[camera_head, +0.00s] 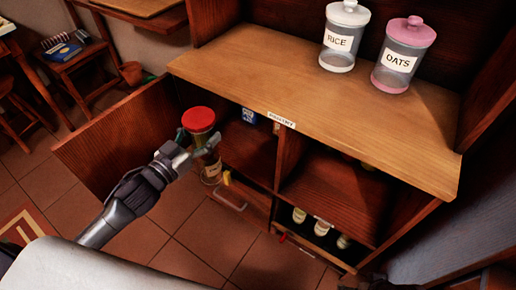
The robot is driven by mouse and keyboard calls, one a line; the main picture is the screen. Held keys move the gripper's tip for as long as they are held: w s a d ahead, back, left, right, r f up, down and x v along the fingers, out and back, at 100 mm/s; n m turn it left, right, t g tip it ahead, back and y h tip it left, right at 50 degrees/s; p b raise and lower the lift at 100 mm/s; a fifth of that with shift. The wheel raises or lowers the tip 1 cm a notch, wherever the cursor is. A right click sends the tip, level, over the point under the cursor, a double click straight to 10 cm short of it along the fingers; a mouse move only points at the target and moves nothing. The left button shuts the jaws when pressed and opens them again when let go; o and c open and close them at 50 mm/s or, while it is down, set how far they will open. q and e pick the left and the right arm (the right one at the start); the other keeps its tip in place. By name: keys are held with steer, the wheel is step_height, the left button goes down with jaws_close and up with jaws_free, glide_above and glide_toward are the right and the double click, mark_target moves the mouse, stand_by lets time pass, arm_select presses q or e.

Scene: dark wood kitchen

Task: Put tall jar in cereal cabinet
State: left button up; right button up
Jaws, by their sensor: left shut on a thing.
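The tall jar (208,168), clear with a red lid, is held upright in my left gripper (199,148) in front of the open left compartment of the cabinet (245,148). The fingers close around the jar's upper part below the lid. The wooden door (115,135) stands swung open to the left of the jar. A small blue box (249,116) is at the back of the left compartment. I cannot read which foods the cabinet label (281,120) names. My right gripper is not in view.
A rice jar (341,42) and an oats jar (401,62) stand on the counter (300,90). Several bottles (321,227) are in a low drawer on the right. A handle (229,199) sticks out below the held jar. Tiled floor (180,235) is open in front.

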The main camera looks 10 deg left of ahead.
arm_select(q)
steer(key=shift+w+a+f+b, duration=0.1)
steer(key=shift+a+f+b, duration=0.2)
steer(key=shift+f, duration=0.15)
steer(key=shift+w+a+f+b, duration=0.15)
steer(key=shift+f+b, duration=0.1)
steer(key=shift+f, duration=0.15)
steer(key=b+x, duration=0.3)
steer(key=x, duration=1.6)
step_height(320, 180, down, 7)
steer(key=b, duration=0.3)
steer(key=shift+w+d+r, duration=0.2)
steer(key=shift+w+r, duration=0.05)
steer(key=shift+w, duration=0.15)
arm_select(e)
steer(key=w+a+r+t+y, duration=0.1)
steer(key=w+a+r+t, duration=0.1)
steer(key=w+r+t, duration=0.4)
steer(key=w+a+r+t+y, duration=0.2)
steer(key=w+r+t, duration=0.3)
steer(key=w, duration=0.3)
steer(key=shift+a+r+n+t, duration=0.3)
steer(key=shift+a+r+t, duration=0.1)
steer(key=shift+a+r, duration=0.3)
arm_select(q)
steer(key=shift+f+b, duration=0.1)
steer(key=shift+b, duration=0.2)
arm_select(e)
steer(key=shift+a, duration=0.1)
